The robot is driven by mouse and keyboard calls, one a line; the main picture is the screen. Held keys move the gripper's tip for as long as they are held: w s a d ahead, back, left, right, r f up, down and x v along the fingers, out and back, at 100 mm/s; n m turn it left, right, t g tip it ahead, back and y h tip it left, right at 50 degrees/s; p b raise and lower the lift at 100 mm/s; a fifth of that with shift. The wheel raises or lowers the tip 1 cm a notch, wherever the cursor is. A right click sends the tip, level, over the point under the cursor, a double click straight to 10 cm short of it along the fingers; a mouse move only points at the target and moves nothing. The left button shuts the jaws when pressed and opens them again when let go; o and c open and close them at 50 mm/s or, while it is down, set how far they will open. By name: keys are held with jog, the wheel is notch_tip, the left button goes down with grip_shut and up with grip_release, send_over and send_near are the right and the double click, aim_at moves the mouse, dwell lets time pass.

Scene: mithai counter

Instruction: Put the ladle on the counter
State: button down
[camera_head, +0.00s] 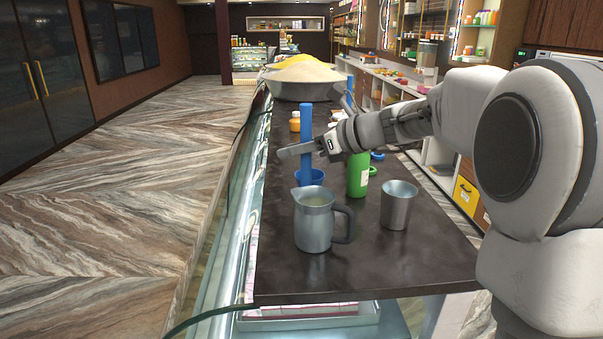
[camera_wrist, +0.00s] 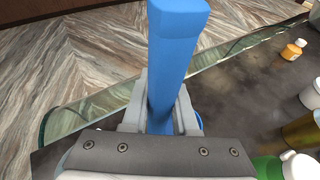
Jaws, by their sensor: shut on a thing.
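The blue ladle (camera_head: 306,122) is upright, its long handle rising above my gripper (camera_head: 304,148). Its round bowl (camera_head: 309,177) is at the bottom, partly hidden behind the metal jug. I cannot tell whether the bowl touches the dark counter (camera_head: 350,270) or hangs just above it. In the wrist view the ladle handle (camera_wrist: 176,50) runs between the two grey fingers of my gripper (camera_wrist: 160,112), which is shut on it. A bit of blue bowl shows beside the right finger.
A metal jug (camera_head: 314,225) stands in front of the ladle. A green bottle (camera_head: 357,175) and a metal cup (camera_head: 398,205) are to the right. A small orange jar (camera_head: 295,122) and a wide heaped pan (camera_head: 304,82) are behind. The counter's front part is clear.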

jog(key=shift+s+d+f, duration=0.1)
jog(key=shift+d+f, duration=0.1)
jog(key=shift+f, duration=0.6)
jog(key=shift+s+d+f, duration=0.15)
jog(key=shift+d+f, duration=0.1)
jog(key=shift+f, duration=0.6)
jog(key=shift+s+d+f, duration=0.1)
jog(key=shift+d+f, duration=0.1)
jog(key=shift+f, duration=0.6)
jog(key=shift+f, duration=0.15)
jog(key=c, duration=0.7)
grip_release()
jog(key=b+v, duration=0.1)
jog(key=v, duration=1.1)
